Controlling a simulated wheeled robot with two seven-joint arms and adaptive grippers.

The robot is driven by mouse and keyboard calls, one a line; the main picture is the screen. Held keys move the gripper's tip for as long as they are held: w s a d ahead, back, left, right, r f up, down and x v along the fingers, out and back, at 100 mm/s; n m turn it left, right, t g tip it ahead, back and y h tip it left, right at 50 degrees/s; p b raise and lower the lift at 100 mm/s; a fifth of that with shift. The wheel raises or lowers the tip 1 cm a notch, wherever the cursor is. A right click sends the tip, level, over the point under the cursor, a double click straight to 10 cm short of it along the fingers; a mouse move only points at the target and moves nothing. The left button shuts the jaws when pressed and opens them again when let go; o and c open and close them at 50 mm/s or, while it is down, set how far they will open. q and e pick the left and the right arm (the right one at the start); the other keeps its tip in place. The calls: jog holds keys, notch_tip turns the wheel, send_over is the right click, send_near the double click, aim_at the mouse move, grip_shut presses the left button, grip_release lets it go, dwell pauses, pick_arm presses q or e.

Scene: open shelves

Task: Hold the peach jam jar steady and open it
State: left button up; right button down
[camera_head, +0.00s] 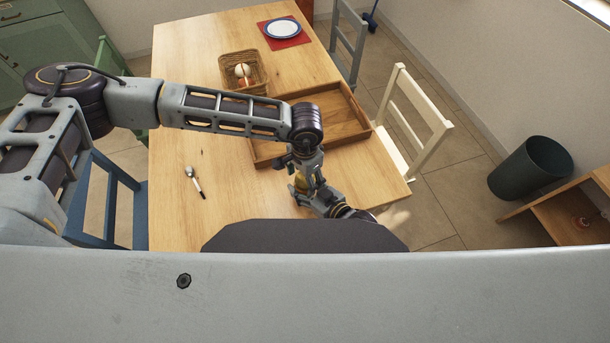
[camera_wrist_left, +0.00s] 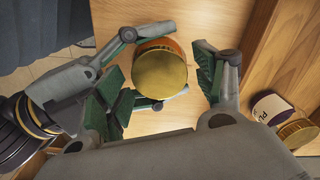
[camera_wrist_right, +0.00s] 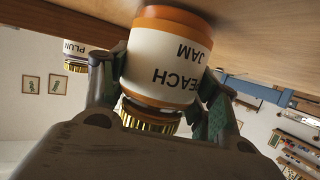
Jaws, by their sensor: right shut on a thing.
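The peach jam jar (camera_wrist_right: 165,60) has a white label, orange bands and a gold lid (camera_wrist_left: 160,75). It stands upright near the table's front; in the head view only a yellow bit of it (camera_head: 301,182) shows between my grippers. My right gripper (camera_wrist_right: 163,68) is shut on the jar's body, with a green pad on each side. My left gripper (camera_wrist_left: 162,68) is above the jar, pointing down. Its fingers are spread either side of the lid, with a visible gap on the right. In the head view my left gripper (camera_head: 304,168) hides most of the jar.
A wooden tray (camera_head: 343,109) lies just behind the jar. A plum jar (camera_wrist_left: 270,108) with a gold lid is close by on the right in the left wrist view. A spoon (camera_head: 194,182) lies to the left. A basket (camera_head: 228,80) and a plate (camera_head: 283,28) are farther back.

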dwell(0.3)
pick_arm(q)
jog(key=shift+r, duration=2.25)
pick_arm(e)
jog(key=shift+c, duration=1.6)
grip_release()
jog(key=shift+s+d, duration=0.1)
jog(key=v, duration=1.1)
jog(key=shift+s+d, duration=0.15)
jog(key=shift+s, duration=0.15)
jog(key=shift+r, duration=0.15)
